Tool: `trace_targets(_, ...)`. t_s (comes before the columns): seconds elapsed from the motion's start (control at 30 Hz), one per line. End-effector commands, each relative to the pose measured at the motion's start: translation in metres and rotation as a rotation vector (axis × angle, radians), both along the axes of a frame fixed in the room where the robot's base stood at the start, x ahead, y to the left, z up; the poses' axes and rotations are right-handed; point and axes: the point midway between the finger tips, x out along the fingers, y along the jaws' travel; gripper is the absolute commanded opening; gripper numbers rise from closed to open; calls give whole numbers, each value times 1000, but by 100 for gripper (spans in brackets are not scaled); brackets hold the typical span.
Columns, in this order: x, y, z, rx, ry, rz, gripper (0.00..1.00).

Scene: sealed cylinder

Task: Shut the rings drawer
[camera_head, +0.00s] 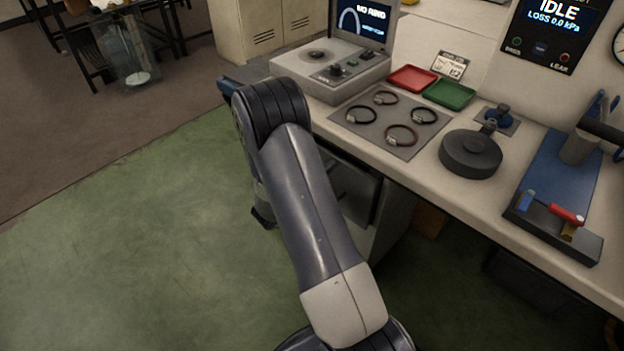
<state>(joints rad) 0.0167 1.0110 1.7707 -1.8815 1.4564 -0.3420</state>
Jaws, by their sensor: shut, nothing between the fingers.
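A grey drawer unit (393,222) stands under the bench, partly hidden behind my arm. A dark drawer front with a handle (352,186) shows just right of my arm. I cannot tell which drawer is the rings drawer or how far any drawer stands out. My gripper (263,215) is mostly hidden behind my arm, pointing down, low and left of the drawer unit. It is shut and empty. I cannot tell whether it touches anything.
On the bench (440,189) lie several rings on a grey mat (377,135), a red tray (412,78), a green tray (450,93), a dark round lid (470,154) and a blue fixture (550,180). Green floor (130,240) at left is clear.

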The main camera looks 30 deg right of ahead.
Motion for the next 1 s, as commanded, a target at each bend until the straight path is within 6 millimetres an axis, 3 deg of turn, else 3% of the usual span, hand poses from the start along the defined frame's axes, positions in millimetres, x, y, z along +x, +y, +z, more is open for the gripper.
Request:
trace_targets(0.2, 6, -21, 0, 0, 0, -1, 0)
trace_targets(0.4, 9, -26, 1, -1, -1, 0, 0)
trace_targets(0.8, 10, -27, 2, -2, -6, 0, 0)
trace_targets(1.0, 10, -11, 1, -2, -4, 2, 0)
